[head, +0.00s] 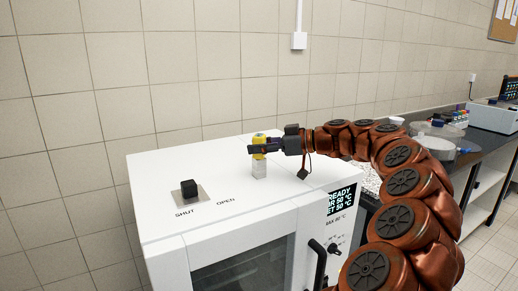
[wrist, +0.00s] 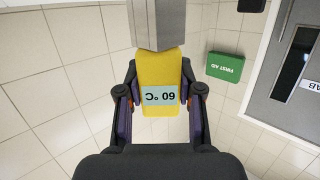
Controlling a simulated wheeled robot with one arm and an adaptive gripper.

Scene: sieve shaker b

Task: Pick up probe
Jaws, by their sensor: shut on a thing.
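The probe (head: 260,140) has a yellow body above the white cabinet (head: 165,165), near its back right. A pale grey block shows directly below it; I cannot tell if it is part of the probe or a holder. In the wrist view the yellow body (wrist: 160,62) carries a pale label reading 60 °C, upside down, and a grey block (wrist: 158,22) adjoins its end. My gripper (head: 258,149) comes in from the right and is shut on the yellow body, one finger on each side. Whether the block rests on the cabinet top is unclear.
A black knob (head: 189,188) on a metal plate stands on the cabinet top at left, with SHUT and OPEN marked beside it. A black door handle (head: 320,264) is at front. A tiled wall is behind. A dark bench (head: 480,150) with lab items stands at right.

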